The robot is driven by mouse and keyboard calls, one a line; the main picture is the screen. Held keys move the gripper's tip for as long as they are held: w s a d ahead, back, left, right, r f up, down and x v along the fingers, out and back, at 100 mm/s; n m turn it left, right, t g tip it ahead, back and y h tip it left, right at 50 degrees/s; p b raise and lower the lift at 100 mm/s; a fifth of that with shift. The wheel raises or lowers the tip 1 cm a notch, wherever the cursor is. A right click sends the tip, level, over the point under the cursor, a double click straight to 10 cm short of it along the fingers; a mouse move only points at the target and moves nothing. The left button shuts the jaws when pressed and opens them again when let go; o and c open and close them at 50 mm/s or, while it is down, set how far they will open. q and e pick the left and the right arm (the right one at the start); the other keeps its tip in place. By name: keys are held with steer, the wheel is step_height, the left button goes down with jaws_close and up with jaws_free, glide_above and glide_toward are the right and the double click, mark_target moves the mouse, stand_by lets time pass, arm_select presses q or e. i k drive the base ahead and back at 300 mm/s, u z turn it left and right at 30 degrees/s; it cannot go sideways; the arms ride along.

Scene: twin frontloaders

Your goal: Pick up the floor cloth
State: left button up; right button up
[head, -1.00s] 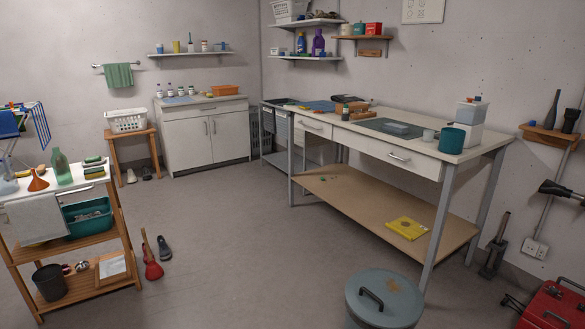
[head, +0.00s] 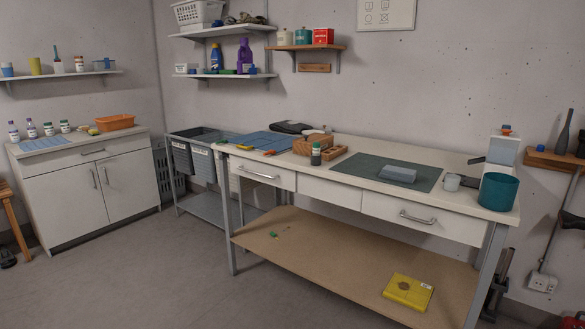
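A flat yellow square thing (head: 408,291) with a brown spot and a small white label lies on the bench's lower shelf (head: 330,262), toward its right end. It may be the floor cloth, but I cannot tell for sure. A grey-blue folded block (head: 398,174) rests on the dark mat on the bench top; I cannot tell whether it is cloth. Neither of my grippers is in view.
A wire-legged cart (head: 205,160) and a white cabinet (head: 75,195) stand to the left. The floor (head: 150,275) in front is clear.

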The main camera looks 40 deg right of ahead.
mark_target(392, 173)
steer(key=z, duration=0.35)
steer(key=i, duration=1.65)
steer(key=z, duration=0.95)
